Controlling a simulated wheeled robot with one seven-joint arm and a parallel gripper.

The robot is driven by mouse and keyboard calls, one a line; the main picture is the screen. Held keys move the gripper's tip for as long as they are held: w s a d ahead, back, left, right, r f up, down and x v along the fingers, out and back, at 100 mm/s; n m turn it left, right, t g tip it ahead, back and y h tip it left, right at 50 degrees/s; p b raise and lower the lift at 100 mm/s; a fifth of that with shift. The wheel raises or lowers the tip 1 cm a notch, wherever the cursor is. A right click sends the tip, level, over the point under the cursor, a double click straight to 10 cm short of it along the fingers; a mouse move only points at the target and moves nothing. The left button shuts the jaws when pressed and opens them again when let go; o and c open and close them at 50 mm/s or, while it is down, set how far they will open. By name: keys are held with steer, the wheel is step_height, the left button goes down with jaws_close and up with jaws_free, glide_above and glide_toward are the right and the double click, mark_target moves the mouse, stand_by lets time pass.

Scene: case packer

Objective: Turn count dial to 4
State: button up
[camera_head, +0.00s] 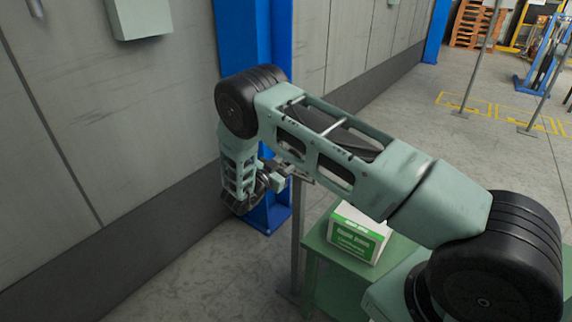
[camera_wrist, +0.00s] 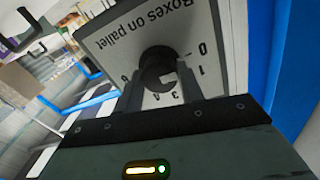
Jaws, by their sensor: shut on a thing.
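The count dial (camera_wrist: 156,62) is a dark round knob on a pale panel (camera_wrist: 112,40) lettered "Boxes on pallet". Digits ring the knob; 0 and 1 show to its right and a 3 below it. Other digits are partly covered by my fingers. I cannot tell for sure which digit the dial points to. My gripper (camera_wrist: 161,92) is shut on the dial, with one finger on either side of it. In the head view my gripper (camera_head: 283,175) is small and partly behind my arm, and the dial cannot be made out there.
A green table (camera_head: 335,262) with a white and green box (camera_head: 353,236) stands beside a grey post (camera_head: 297,240). A blue column (camera_head: 265,215) and a grey wall (camera_head: 130,110) lie behind and left of my arm.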

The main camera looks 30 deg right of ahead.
steer(key=m+b, duration=0.4)
steer(key=b, duration=0.1)
steer(key=m+b, duration=0.2)
steer(key=shift+f, duration=0.3)
steer(key=m+b, duration=0.6)
steer(key=b, duration=0.3)
steer(key=shift+f+m+b, duration=0.1)
steer(key=shift+m+b, duration=0.2)
steer(key=shift+b, duration=0.05)
steer(key=m+b, duration=0.6)
steer(key=b, duration=0.5)
steer(key=shift+s+f+y+b, duration=0.1)
steer(key=shift+y+b, duration=0.2)
steer(key=shift+b, duration=0.05)
steer(key=m+b, duration=0.2)
steer(key=b, duration=0.3)
steer(key=shift+m+b, duration=0.3)
steer(key=shift+m, duration=0.1)
steer(key=shift+r+m+t+b, duration=0.25)
steer(key=shift+m+t+b, duration=0.25)
steer(key=shift+b, duration=0.6)
steer(key=shift+r+m+b, duration=0.15)
steer(key=shift+m+b, duration=0.15)
steer(key=shift+b, duration=0.05)
steer(key=o, duration=1)
steer(key=shift+r, duration=0.1)
